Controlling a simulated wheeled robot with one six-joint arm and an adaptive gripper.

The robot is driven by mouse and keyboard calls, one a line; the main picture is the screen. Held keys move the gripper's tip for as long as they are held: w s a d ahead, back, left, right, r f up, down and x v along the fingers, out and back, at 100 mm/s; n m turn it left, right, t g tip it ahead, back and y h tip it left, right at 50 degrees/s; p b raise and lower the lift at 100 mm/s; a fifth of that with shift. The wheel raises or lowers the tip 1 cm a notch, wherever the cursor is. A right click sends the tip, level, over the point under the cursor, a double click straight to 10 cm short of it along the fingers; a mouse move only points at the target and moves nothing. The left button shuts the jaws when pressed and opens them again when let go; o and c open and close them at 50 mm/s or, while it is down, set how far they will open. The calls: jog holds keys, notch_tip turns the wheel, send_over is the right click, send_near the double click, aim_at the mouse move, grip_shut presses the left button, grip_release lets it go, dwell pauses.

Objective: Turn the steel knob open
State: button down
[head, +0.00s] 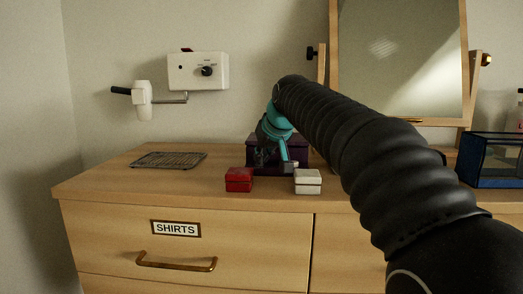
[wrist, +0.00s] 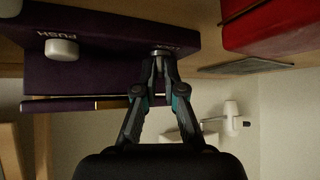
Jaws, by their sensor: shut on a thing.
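A dark purple box (head: 303,150) stands on the dresser top; it fills the upper left of the wrist view (wrist: 105,75). My gripper (head: 285,168) is in front of the box, and in the wrist view its fingertips (wrist: 162,57) are closed together on the small steel knob (wrist: 161,48) on the box's face. The fingers hide most of the knob, and its turned angle cannot be told.
A red box (head: 239,179) and a white box (head: 308,181) stand near the dresser's front edge. A wire rack (head: 169,160) lies to the left. A white wall unit (head: 186,72) hangs behind. A mirror (head: 400,55) and a blue-edged case (head: 492,160) stand right.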

jog(key=n+y, duration=0.1)
jog(key=n+g+y+p, duration=0.1)
jog(key=n, duration=0.1)
jog(key=n+g+y+p, duration=0.1)
jog(key=n, duration=0.1)
jog(key=shift+w+d+r, duration=0.1)
jog(key=shift+w+d, duration=0.15)
jog(key=shift+d, duration=0.05)
jog(key=shift+g, duration=0.3)
jog(key=c, duration=1.3)
grip_release()
jog(key=shift+v, duration=3.95)
jog(key=shift+s, duration=0.1)
